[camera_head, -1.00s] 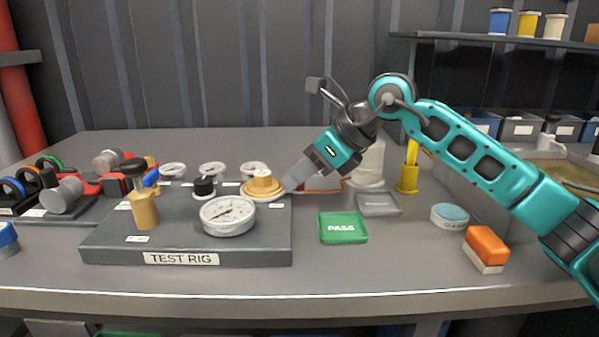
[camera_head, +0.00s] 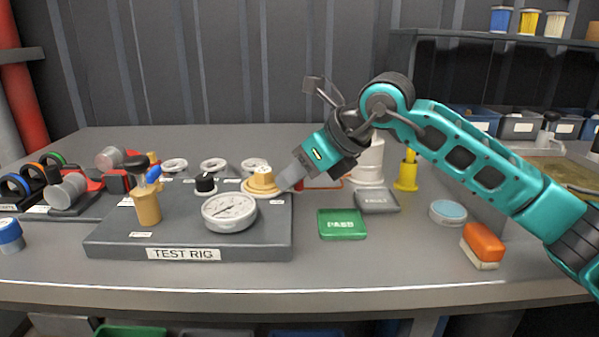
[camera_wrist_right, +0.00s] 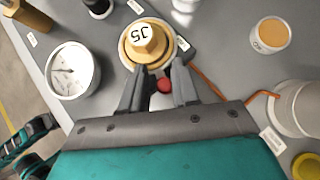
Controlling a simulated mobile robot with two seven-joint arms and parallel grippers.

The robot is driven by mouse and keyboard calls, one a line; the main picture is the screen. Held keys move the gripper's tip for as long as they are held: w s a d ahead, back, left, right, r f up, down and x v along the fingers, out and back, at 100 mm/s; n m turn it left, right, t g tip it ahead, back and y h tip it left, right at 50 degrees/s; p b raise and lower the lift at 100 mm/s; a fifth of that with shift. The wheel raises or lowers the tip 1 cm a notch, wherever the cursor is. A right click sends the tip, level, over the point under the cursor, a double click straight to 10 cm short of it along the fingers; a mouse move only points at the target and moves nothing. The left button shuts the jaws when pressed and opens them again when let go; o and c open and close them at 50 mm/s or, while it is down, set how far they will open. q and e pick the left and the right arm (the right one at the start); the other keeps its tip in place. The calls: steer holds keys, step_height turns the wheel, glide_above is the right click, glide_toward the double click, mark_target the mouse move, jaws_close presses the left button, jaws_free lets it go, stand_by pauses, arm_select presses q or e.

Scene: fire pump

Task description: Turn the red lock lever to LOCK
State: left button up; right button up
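The right wrist view shows a small red ball-shaped knob (camera_wrist_right: 164,85), likely the end of the red lock lever. It lies between the two grey fingers of my right gripper (camera_wrist_right: 160,80), next to a brass hex fitting marked with a number (camera_wrist_right: 146,42). The fingers are apart, with gaps beside the knob. The rest of the lever is hidden. In the head view my right gripper (camera_head: 284,182) reaches down from the right to the brass fitting (camera_head: 262,181) at the right side of the test rig (camera_head: 120,238). The lever cannot be made out there.
A white gauge (camera_head: 229,212) and a brass cylinder with a black handle (camera_head: 147,207) stand on the rig. A green PASS tray (camera_head: 342,224), a grey tray (camera_head: 377,201) and an orange block (camera_head: 483,243) lie to the right. An orange cord (camera_wrist_right: 207,84) runs close to the fingers.

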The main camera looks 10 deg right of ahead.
steer(key=shift+o, duration=0.9)
steer(key=shift+d, duration=0.1)
arm_select(q)
steer(key=shift+s+a+r+p, duration=0.25)
steer(key=shift+r+p, duration=0.15)
steer(key=shift+p, duration=0.6)
arm_select(e)
steer(key=v, duration=1.3)
steer(key=shift+s+f, duration=0.1)
steer(key=shift+f, duration=0.05)
